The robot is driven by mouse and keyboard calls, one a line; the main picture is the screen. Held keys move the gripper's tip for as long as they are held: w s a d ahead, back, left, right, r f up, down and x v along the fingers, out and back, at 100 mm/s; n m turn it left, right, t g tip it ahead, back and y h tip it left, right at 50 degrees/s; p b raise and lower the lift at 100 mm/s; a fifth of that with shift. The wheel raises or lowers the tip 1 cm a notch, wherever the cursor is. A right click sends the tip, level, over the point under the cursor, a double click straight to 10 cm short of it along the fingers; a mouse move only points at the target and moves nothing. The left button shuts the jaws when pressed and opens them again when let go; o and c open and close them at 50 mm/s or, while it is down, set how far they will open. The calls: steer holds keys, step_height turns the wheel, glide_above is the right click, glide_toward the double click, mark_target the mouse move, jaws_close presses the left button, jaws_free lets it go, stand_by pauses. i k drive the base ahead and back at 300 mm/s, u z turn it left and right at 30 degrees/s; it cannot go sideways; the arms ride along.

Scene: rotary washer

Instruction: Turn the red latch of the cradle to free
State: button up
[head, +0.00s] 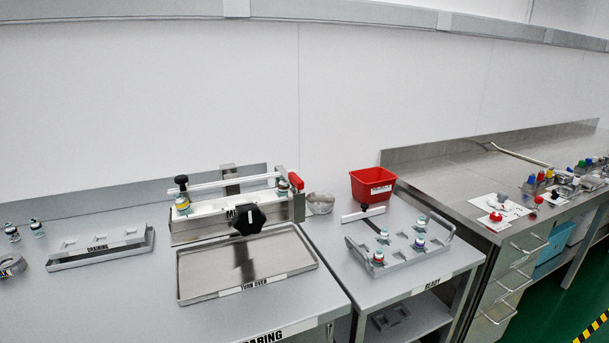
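The cradle (298,209) is a metal holder on the left bench, behind a shallow tray. A red latch (296,181) stands up at the right end of the cradle, at the end of a white bar (235,182) lying across its top. A small vial (182,205) with a yellow band sits at the cradle's left end and another vial (283,188) near the latch. A black star-shaped knob (249,218) is at the cradle's front. Whether the latch is engaged is too small to tell. My gripper is not in view.
The empty "TURN OVER" tray (213,293) lies in front of the cradle. A "DRAINING" rack (95,252) is at left. The left bench's front is clear.

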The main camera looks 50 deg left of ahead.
mark_target(294, 178)
steer(key=u, duration=1.75)
steer(key=i, duration=0.95)
steer(key=u, duration=0.6)
